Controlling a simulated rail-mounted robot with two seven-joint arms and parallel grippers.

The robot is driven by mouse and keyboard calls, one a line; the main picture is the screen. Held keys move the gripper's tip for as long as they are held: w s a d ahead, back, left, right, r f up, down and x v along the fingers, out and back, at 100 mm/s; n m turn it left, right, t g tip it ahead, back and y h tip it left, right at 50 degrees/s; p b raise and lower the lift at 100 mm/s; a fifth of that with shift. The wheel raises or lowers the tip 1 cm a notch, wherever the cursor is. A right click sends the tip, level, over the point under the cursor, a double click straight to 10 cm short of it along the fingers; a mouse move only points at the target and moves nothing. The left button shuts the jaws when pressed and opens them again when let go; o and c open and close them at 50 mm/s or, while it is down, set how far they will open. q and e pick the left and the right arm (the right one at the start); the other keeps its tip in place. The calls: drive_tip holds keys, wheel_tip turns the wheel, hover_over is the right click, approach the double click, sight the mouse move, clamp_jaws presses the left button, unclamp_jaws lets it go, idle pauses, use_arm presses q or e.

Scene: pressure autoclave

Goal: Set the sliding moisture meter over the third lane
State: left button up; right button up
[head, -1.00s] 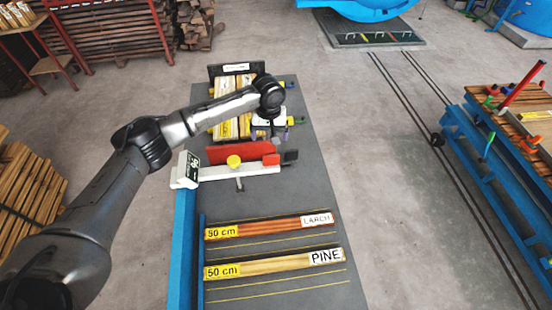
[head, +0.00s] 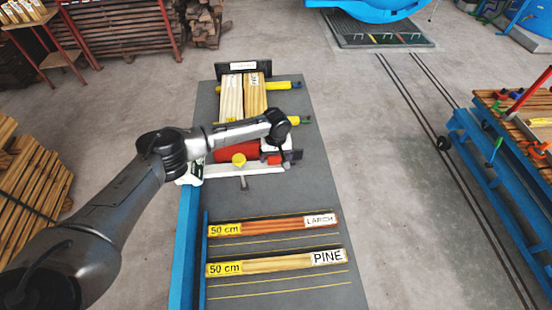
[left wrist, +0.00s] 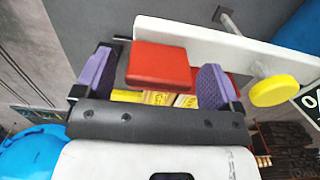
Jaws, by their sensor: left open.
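The sliding moisture meter (head: 220,171) is a white beam across the grey table, joined to the blue side rail (head: 186,240). It has a yellow knob (head: 239,160) and a red block at its right end. My left gripper (head: 281,155) is at that end. In the left wrist view its purple fingertips (left wrist: 156,84) stand open on either side of the red block (left wrist: 158,66); contact is not clear. The yellow knob also shows there (left wrist: 274,91). My arm partly hides the display end. The lanes are marked by thin yellow lines, with larch (head: 275,225) and pine (head: 280,262) pieces between them.
The table between the meter and the larch piece is clear.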

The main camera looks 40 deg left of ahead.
use_arm(q)
drive_tip(key=shift+f, duration=0.95)
use_arm(e)
drive_tip(key=shift+a, duration=0.15)
